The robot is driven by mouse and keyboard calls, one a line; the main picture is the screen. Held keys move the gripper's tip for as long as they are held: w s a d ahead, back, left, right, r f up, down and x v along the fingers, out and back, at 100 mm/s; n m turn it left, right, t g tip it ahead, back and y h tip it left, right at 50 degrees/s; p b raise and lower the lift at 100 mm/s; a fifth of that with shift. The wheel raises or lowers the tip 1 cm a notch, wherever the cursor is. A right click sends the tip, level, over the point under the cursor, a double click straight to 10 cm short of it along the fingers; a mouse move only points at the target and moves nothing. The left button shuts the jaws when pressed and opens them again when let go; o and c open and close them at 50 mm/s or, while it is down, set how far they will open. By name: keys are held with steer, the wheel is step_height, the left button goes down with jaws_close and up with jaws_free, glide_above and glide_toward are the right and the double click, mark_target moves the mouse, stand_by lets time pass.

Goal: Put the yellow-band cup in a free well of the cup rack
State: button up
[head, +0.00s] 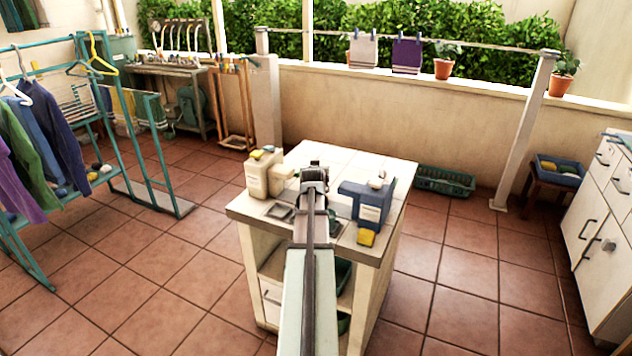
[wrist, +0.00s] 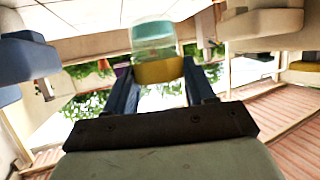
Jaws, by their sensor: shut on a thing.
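The yellow-band cup (wrist: 153,36) is clear and pale green with a broad yellow band. It sits between the two blue-grey fingers of my gripper (wrist: 160,72) in the wrist view, gripped around the band. In the head view my gripper (head: 314,172) is over the white worktop, and my arm and gripper hide the cup. A dark, low frame with square openings (head: 280,212) lies on the worktop left of my arm, and a similar dark part shows to the right. It may be the cup rack; my arm covers its middle, so I cannot tell which wells are free.
A cream container (head: 258,178) stands on the worktop (head: 345,160) left of my gripper. The back of the worktop looks mostly clear.

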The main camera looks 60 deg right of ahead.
steer(key=shift+w+r, duration=0.1)
steer(key=shift+r, duration=0.65)
steer(key=w+a, duration=0.9)
steer(key=a, duration=0.2)
steer(key=shift+w+f, duration=0.15)
steer(key=shift+f, duration=4.7)
steer(key=shift+f, duration=0.15)
steer(key=o, duration=1)
